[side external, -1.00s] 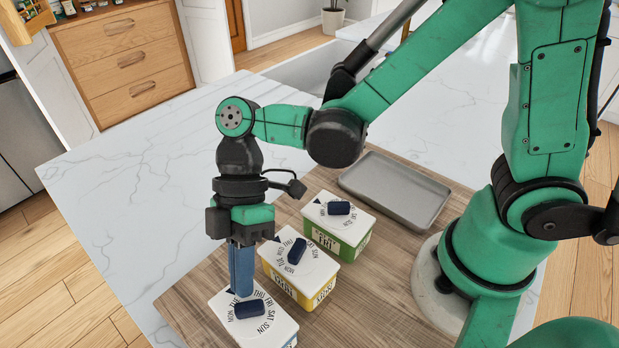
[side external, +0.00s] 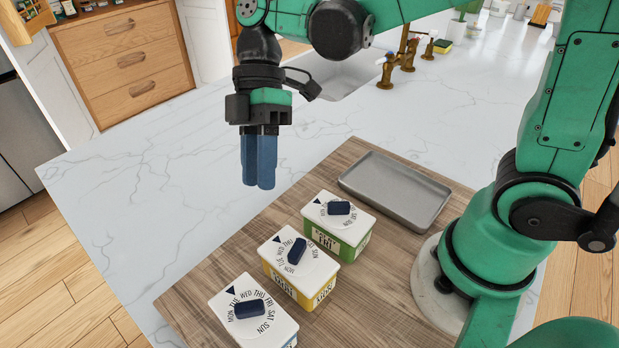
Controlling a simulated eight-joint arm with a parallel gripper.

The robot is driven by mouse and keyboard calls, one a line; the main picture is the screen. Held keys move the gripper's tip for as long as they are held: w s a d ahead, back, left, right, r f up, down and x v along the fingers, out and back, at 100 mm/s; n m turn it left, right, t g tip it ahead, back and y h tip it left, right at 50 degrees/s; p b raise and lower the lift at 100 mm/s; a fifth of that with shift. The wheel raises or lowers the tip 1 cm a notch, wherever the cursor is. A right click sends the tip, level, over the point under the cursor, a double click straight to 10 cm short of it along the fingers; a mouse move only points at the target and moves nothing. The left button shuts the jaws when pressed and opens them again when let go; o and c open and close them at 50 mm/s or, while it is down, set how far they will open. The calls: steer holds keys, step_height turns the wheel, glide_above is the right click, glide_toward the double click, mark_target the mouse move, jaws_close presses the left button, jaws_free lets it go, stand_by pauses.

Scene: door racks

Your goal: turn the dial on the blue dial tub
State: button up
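The blue dial tub (side external: 281,333) is the nearest of three white-lidded tubs; only a sliver of its blue side shows. Its lid carries a ring of day names, a dark triangle mark and a dark blue dial knob (side external: 249,309). The triangle sits near the MON and TUE end of the ring. My gripper (side external: 258,184) hangs with its blue fingers pointing down, well above and behind this tub, touching nothing. The fingers look closed together with no gap and nothing between them.
A yellow tub (side external: 315,296) and a green tub (side external: 352,246) stand in line behind the blue one on a wooden board (side external: 205,285). A grey tray (side external: 394,190) lies behind them. The marble counter at left is clear. A sink and taps (side external: 388,70) are at the back.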

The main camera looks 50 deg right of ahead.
mark_target(250, 305)
steer(key=shift+o, duration=1)
steer(key=s+a+f+m+t+h, duration=0.2)
steer(key=s+a+m+t, duration=0.1)
steer(key=s+a, duration=0.1)
steer(key=shift+s+a+h, duration=0.3)
steer(key=shift+s+a, duration=0.1)
steer(key=shift+s, duration=0.2)
steer(key=s+a+m+t, duration=0.1)
steer(key=t, duration=0.1)
steer(key=s+a+f+m+t, duration=0.1)
steer(key=s+t, duration=0.1)
steer(key=shift+s+a+m, duration=0.25)
steer(key=shift+a+m, duration=0.15)
steer(key=shift+x, duration=2.7)
steer(key=shift+a, duration=0.1)
jaws_close()
